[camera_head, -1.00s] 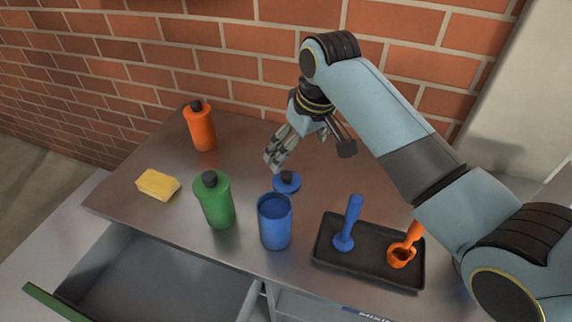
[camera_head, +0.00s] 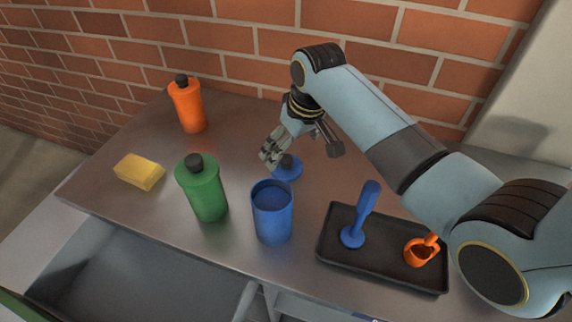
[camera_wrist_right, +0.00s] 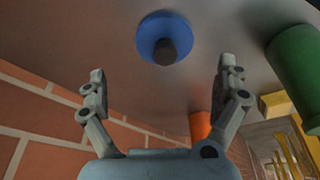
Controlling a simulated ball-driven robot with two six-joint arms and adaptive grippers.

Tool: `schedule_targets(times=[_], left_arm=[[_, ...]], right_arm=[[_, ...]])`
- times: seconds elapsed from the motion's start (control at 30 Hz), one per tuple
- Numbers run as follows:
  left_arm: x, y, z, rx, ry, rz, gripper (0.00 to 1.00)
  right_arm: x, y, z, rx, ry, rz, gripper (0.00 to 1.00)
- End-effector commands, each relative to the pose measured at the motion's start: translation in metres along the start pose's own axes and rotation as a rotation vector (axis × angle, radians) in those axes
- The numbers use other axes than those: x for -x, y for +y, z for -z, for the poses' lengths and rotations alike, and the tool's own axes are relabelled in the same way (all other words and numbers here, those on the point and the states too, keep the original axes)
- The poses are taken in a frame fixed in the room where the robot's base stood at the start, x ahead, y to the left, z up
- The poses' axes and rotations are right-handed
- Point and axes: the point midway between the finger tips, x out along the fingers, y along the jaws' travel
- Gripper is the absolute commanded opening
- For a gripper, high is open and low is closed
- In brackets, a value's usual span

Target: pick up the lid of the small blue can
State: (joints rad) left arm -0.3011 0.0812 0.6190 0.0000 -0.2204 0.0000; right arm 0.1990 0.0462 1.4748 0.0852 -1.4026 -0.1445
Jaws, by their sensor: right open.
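The blue lid (camera_head: 287,168) with its dark knob lies on the metal tabletop behind the open blue can (camera_head: 272,214). My right gripper (camera_head: 270,158) is just above and beside the lid in the head view, partly covering it. In the right wrist view the lid (camera_wrist_right: 163,36) shows ahead of the gripper (camera_wrist_right: 160,80), between the lines of its two fingers and apart from them. The fingers are spread wide and hold nothing. My left gripper is in neither view.
A green bottle (camera_head: 203,190) stands left of the can, an orange bottle (camera_head: 188,106) farther back. A yellow sponge (camera_head: 139,172) lies at left. A black tray (camera_head: 385,266) at right holds a blue tool (camera_head: 360,215) and an orange one (camera_head: 421,250). A brick wall (camera_head: 230,50) closes the back.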

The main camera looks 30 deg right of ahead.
Motion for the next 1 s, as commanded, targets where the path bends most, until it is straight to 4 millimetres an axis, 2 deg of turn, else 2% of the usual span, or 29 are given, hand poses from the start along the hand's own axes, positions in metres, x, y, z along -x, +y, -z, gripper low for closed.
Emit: schedule_targets(times=[0.13, 0.4, 0.67, 0.77, 1.0], left_arm=[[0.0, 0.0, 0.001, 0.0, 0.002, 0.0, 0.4], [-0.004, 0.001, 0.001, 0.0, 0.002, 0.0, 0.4], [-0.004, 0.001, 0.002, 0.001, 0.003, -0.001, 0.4], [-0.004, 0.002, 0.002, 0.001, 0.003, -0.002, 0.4], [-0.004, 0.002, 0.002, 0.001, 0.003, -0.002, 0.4]], right_arm=[[-0.013, -0.002, 0.0, 0.0, -0.001, 0.001, 1.0], [-0.052, -0.006, -0.001, 0.001, -0.001, -0.001, 1.0], [-0.055, -0.006, -0.001, 0.001, 0.001, -0.001, 1.0], [-0.055, -0.006, -0.001, 0.001, 0.0, -0.001, 0.9], [-0.055, -0.006, -0.001, 0.001, 0.0, -0.001, 0.58]])
